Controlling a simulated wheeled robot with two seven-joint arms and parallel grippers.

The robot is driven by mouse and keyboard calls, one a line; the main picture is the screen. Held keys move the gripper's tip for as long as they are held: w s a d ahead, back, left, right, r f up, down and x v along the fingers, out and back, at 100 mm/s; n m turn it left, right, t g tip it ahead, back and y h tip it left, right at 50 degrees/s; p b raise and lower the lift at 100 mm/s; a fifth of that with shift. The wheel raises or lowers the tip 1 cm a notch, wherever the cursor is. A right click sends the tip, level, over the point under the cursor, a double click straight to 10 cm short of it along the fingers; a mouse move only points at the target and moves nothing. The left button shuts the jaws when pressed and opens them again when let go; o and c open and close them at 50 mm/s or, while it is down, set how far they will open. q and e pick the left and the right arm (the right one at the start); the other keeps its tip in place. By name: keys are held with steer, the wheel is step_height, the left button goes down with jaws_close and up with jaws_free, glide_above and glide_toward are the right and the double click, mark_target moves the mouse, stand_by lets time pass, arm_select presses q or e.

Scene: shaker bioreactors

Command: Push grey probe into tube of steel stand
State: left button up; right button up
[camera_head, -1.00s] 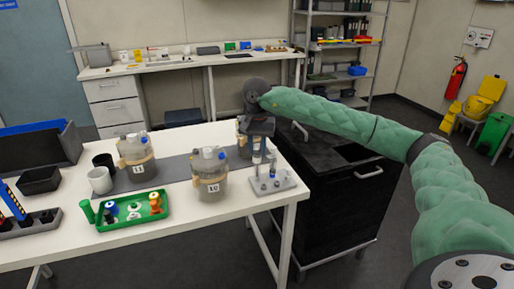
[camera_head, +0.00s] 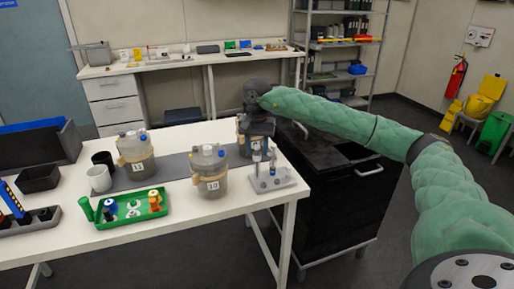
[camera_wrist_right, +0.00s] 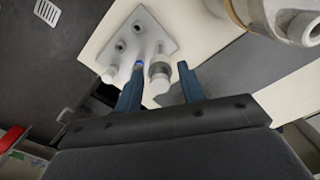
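The steel stand (camera_head: 275,182) is a light plate with upright posts on the table's right end. It also shows in the right wrist view (camera_wrist_right: 150,30), with dark round holes and a pale upright piece (camera_wrist_right: 160,75), which I cannot tell as tube or grey probe. My right gripper (camera_head: 262,150) points down over the stand. In the right wrist view its two blue fingers (camera_wrist_right: 160,72) are apart, one each side of the pale piece, with a gap visible on both sides. My left gripper is out of view.
A jar marked 10 (camera_head: 210,180) stands just left of the stand, and another jar (camera_head: 244,145) is close behind, by the gripper. A green tray (camera_head: 130,215) lies further left. A black cabinet (camera_head: 335,205) stands right of the table.

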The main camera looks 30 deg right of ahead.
steer(key=shift+o, duration=0.8)
steer(key=shift+r+b, duration=0.75)
steer(key=shift+r, duration=3.15)
